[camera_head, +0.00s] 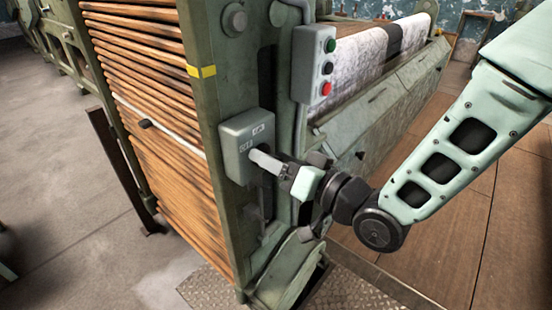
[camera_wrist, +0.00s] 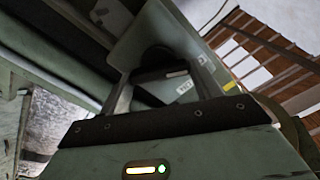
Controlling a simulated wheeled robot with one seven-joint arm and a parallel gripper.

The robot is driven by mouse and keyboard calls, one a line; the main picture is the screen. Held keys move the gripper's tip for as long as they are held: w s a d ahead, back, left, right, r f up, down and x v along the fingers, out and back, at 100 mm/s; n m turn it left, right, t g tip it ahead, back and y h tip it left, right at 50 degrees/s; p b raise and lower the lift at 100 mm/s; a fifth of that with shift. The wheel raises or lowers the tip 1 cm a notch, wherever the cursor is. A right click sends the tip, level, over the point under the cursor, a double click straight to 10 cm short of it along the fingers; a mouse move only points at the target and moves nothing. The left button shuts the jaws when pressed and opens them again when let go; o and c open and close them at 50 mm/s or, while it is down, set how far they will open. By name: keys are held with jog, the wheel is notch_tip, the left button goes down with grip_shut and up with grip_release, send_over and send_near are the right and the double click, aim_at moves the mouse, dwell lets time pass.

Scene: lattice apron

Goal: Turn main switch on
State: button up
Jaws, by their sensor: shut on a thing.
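The main switch (camera_head: 246,143) is a grey box on the green machine post, with small white markings on its face. In the wrist view, the switch box (camera_wrist: 150,30) fills the space beyond my gripper (camera_wrist: 160,82). A dark part shows between the fingers there. The lever's markings are too small to read.
A control box (camera_head: 314,65) with green, black and red buttons is above right of the switch. Wooden slats (camera_head: 150,90) lie left of the post. Wooden floor (camera_head: 440,190) is at the right.

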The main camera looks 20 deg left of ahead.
jog(key=m+p, duration=0.1)
jog(key=m, duration=0.4)
jog(key=m+p, duration=0.2)
jog(key=m, duration=0.4)
jog(key=shift+w+d+f, duration=0.1)
jog(key=shift+w+f, duration=0.05)
jog(key=shift+f, duration=0.05)
jog(key=shift+m, duration=0.3)
jog(key=o, duration=1)
jog(key=shift+d, duration=0.1)
jog(key=shift+p+v, duration=3.9)
jog(key=shift+v, duration=4.75)
